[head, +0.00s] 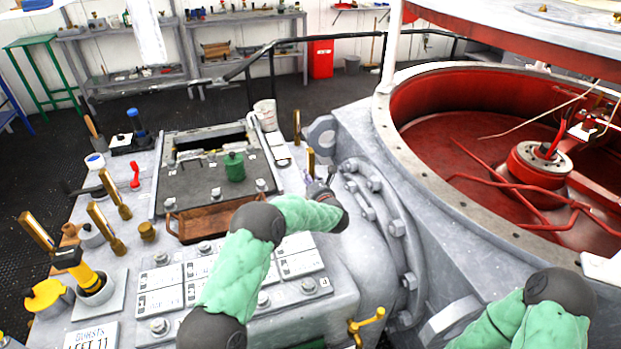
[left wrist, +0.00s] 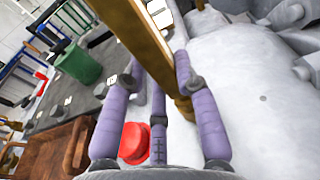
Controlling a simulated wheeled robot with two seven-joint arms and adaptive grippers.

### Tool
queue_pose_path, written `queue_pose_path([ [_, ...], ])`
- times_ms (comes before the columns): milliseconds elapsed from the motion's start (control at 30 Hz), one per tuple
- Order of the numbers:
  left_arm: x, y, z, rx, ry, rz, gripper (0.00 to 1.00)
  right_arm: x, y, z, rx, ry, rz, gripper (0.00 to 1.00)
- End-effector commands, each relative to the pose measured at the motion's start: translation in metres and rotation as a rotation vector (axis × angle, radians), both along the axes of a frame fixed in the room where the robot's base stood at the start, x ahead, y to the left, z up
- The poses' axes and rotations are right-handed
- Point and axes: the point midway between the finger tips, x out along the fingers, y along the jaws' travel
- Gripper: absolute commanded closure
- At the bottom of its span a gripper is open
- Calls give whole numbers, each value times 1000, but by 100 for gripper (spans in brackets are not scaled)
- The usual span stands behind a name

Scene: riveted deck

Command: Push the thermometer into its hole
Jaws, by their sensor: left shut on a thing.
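My left gripper (head: 318,186) is over the right side of the grey deck, beside the big bolted flange. In the left wrist view its purple fingers (left wrist: 165,100) are closed around a brass thermometer (left wrist: 150,45). The thermometer's brass top (head: 311,162) shows just above the fingers in the head view. It runs at a slant in the wrist view, with its lower end near the pale deck surface. The fingers hide part of it, and I cannot make out its hole or whether its end is in it. My right gripper is out of view; only my right arm shows.
A dark hatch panel (head: 172,190) with a green canister (head: 234,167) and a wooden tray (head: 190,226) lies left of the gripper. Several other brass pieces stand at left. A bolted flange (head: 385,215) and red drum (head: 450,145) bound the right. A red knob (left wrist: 134,143) lies below the fingers.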

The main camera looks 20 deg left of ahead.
Motion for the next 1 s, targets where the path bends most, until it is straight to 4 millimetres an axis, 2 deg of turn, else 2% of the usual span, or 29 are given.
queue_pose_path([
  [67, 0, 0, 0, 0, -2, 1, 99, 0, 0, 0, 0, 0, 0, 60],
  [100, 0, 0, 0, 1, -3, 1, 59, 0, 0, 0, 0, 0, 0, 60],
  [167, 0, 0, 0, 0, -2, 1, 43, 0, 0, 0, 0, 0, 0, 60],
  [500, -1, -1, -2, 0, 2, -1, 43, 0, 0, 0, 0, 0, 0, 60],
  [633, -8, -6, 0, 0, 1, -2, 43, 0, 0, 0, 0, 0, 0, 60],
  [1000, -64, -44, 9, 0, 0, -3, 43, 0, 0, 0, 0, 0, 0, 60],
])
